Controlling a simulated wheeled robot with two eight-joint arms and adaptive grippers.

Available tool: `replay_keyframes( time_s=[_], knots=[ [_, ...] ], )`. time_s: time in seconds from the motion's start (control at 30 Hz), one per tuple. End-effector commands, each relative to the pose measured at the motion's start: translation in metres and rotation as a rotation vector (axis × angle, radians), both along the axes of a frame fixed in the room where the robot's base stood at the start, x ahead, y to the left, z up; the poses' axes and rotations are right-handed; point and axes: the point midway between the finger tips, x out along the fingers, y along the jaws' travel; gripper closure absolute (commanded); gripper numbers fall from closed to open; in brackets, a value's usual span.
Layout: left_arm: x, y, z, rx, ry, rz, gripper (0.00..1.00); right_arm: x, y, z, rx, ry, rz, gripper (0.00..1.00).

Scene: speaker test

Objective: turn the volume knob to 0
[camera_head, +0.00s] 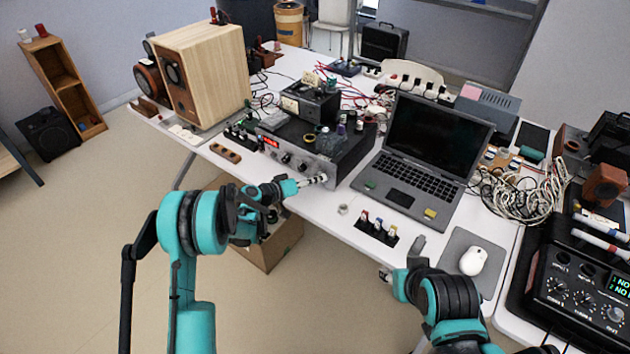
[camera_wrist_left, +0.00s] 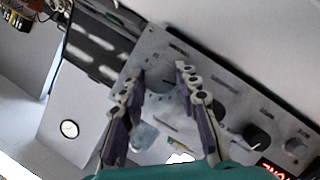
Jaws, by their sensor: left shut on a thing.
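The amplifier (camera_head: 357,150) stands on the white table, its silver front panel facing me and a red display at its left. My left gripper (camera_head: 322,180) is at the right end of that panel. In the left wrist view its two fingers (camera_wrist_left: 155,85) are on either side of the silver volume knob (camera_wrist_left: 160,84), shut on it. The fingers hide part of the knob, and I cannot read its setting. Smaller dark knobs (camera_wrist_left: 257,138) sit farther along the panel. My right gripper (camera_head: 386,275) is low by the table's front edge; its fingers are too small to judge.
An open laptop (camera_head: 420,160) stands just right of the amplifier. A wooden speaker (camera_head: 205,75) stands at the left. Small switches (camera_head: 376,230), a mouse (camera_head: 473,261) and coiled cables (camera_head: 520,190) lie at the front right. A cardboard box (camera_head: 270,245) is below the table.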

Motion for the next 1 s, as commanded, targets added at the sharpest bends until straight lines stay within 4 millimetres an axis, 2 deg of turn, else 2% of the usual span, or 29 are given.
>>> replay_keyframes(
  time_s=[0.5, 1.0],
  knots=[
    [0.0011, 0.0015, -0.0021, -0.343, 0.249, 0.001, 0.98, 0.0, 0.0, 0.0, 0.0, 0.0, 0.0, 0.6],
    [0.0012, 0.0016, -0.0025, -0.464, 0.336, 0.002, 0.98, 0.0, 0.0, 0.0, 0.0, 0.0, 0.0, 0.6]
  ],
)
